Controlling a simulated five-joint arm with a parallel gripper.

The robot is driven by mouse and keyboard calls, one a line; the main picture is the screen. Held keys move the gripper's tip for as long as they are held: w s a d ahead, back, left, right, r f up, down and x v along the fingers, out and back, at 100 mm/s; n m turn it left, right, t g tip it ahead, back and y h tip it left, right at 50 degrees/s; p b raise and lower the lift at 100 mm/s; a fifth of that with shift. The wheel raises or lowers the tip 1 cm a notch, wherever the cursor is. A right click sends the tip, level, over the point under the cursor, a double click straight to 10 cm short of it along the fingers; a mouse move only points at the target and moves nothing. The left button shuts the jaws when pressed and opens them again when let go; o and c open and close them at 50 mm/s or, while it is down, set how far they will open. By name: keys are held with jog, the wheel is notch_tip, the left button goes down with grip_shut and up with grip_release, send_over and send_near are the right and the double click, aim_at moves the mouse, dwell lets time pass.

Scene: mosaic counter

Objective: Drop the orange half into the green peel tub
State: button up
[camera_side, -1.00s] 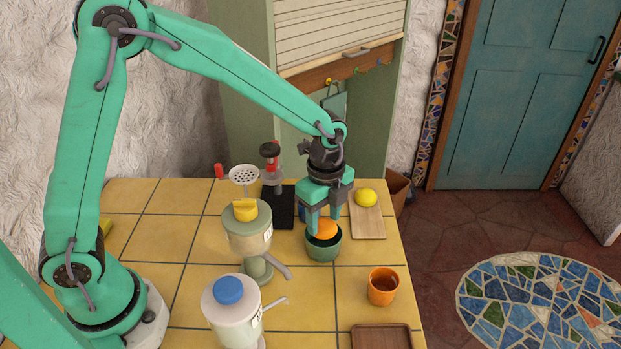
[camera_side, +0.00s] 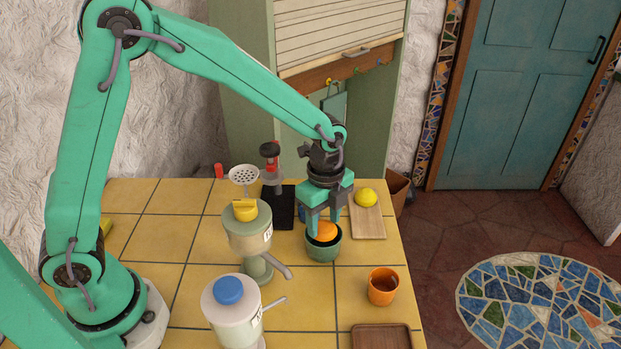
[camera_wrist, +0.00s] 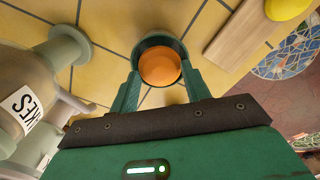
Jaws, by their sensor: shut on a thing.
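The orange half (camera_side: 326,232) is held between the fingertips of my gripper (camera_side: 322,226), at the mouth of the green peel tub (camera_side: 323,250). In the wrist view the orange half (camera_wrist: 160,66) shows between the two green fingers, with the tub's dark rim (camera_wrist: 158,41) around it. My gripper is shut on the orange half and points down over the tub. The tub stands upright on the yellow tiles. The underside of the orange half and the tub's floor are hidden.
A juicer with a yellow piece on top (camera_side: 246,225) stands left of the tub; a white one with a blue cap (camera_side: 230,305) is nearer. An orange cup (camera_side: 382,287) stands at front right. A yellow lemon (camera_side: 366,198) lies on a wooden board (camera_side: 370,226) behind right.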

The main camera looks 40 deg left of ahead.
jog(key=o, duration=1.1)
jog(key=shift+r, duration=0.15)
jog(key=shift+r, duration=3.35)
jog(key=shift+s+a+r, duration=0.1)
jog(key=shift+a+r, duration=0.05)
jog(key=shift+r, duration=0.1)
jog(key=s+a+r+n+t, duration=0.2)
jog(key=s+a+r+n, duration=0.1)
jog(key=s+n, duration=0.3)
jog(key=s+a+r+n+t, duration=0.1)
jog(key=s+a+r+n, duration=0.2)
jog(key=s+a+n, duration=0.2)
jog(key=s+a+r+n+t, duration=0.2)
jog(key=s+a+r+n, duration=0.2)
jog(key=s+n, duration=0.3)
jog(key=shift+a+n+t, duration=0.2)
jog(key=shift+n+t, duration=0.1)
